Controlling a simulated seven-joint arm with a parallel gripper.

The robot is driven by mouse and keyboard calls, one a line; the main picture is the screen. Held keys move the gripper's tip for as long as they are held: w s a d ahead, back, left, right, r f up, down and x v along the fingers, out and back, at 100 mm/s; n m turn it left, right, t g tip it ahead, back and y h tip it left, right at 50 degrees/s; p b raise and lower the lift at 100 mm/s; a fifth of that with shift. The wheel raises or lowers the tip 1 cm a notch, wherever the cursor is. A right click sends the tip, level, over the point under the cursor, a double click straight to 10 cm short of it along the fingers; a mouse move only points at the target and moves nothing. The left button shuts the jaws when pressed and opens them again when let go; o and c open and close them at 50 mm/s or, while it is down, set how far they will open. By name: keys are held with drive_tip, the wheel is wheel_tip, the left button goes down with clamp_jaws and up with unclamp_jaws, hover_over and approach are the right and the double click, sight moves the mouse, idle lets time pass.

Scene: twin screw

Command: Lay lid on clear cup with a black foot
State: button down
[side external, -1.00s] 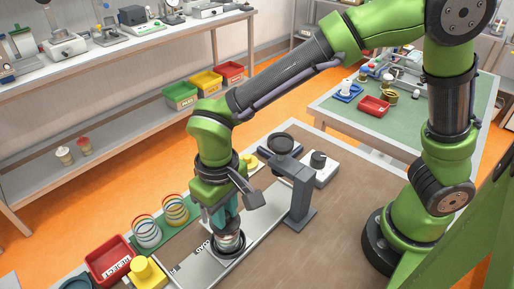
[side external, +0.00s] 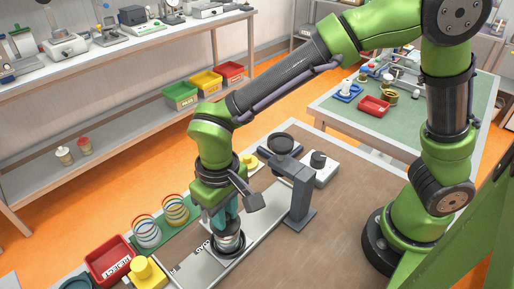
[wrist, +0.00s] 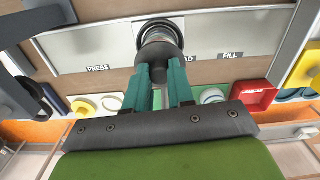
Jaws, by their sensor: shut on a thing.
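The clear cup with a black foot (side external: 229,245) stands at the LOAD mark on the pale metal strip. It also shows in the wrist view (wrist: 157,29), beyond my fingertips. My gripper (side external: 227,225) points down directly over the cup. Its teal fingers, seen in the wrist view (wrist: 164,72), are close together and shut on the lid.
A grey post (side external: 300,195) with an overhanging arm stands right of my gripper. A red REJECT bin (side external: 109,260) and a yellow block (side external: 147,273) sit front left.

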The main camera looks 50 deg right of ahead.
drive_tip(key=shift+f, duration=0.5)
idle(0.3)
idle(0.5)
drive_tip(key=c, duration=0.9)
unclamp_jaws()
drive_tip(key=shift+o, duration=0.4)
drive_tip(key=o, duration=0.5)
drive_tip(key=shift+r, duration=3.5)
